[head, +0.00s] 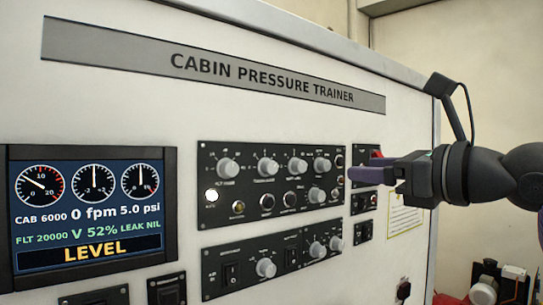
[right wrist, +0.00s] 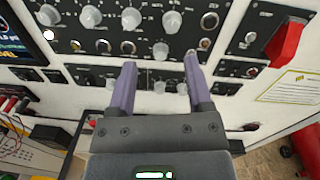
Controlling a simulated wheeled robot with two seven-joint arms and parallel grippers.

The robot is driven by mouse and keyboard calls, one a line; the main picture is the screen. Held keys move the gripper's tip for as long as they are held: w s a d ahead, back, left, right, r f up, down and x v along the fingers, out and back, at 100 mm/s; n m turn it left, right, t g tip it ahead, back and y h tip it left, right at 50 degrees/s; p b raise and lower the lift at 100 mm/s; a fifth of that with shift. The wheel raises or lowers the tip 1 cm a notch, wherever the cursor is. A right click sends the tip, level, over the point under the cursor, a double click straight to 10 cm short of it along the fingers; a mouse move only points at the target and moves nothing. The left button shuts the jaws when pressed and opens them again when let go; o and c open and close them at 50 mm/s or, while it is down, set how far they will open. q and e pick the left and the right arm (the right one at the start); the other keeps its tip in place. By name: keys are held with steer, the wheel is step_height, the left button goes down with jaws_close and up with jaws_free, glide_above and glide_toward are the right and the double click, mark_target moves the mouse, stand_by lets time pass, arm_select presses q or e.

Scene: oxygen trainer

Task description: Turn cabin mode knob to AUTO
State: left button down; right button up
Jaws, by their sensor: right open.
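The upper black panel (head: 205,150) on the trainer's white face carries a row of grey knobs, including the left one (head: 225,167) and the right one (head: 321,165). Their labels are too small to read, so I cannot tell which is the cabin mode knob or its setting. My right gripper (head: 360,172) is in front of the panel's right edge, pointing left. In the right wrist view its two purple fingers (right wrist: 160,62) are apart, with a small grey knob (right wrist: 160,50) showing between the tips. I see no contact. My left gripper is not in view.
A screen (head: 90,205) reads LEVEL, CAB 6000, 0 fpm and 5.0 psi. A lower panel (head: 212,262) holds more knobs and switches. A red switch guard (right wrist: 287,42) projects from a narrow panel right of my gripper. A yellow-edged label (right wrist: 295,87) is below it.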

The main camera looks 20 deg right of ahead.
mark_target(328, 166)
steer(key=w+p, duration=0.2)
steer(key=w, duration=0.1)
steer(key=w+p, duration=0.1)
steer(key=w, duration=0.1)
steer(key=shift+d+r, duration=0.1)
steer(key=shift+r, duration=0.15)
steer(key=x, duration=0.1)
steer(key=p+x, duration=0.1)
steer(key=x, duration=0.1)
steer(key=shift+a, duration=0.3)
steer(key=shift+w+f, duration=0.15)
steer(key=shift+w, duration=0.1)
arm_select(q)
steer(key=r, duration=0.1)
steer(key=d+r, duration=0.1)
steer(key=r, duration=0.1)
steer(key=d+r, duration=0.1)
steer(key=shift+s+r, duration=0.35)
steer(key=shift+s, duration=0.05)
arm_select(e)
steer(key=shift+d, duration=0.1)
steer(key=shift+c, duration=0.3)
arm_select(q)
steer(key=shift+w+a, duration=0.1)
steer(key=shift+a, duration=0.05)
arm_select(e)
jaws_close()
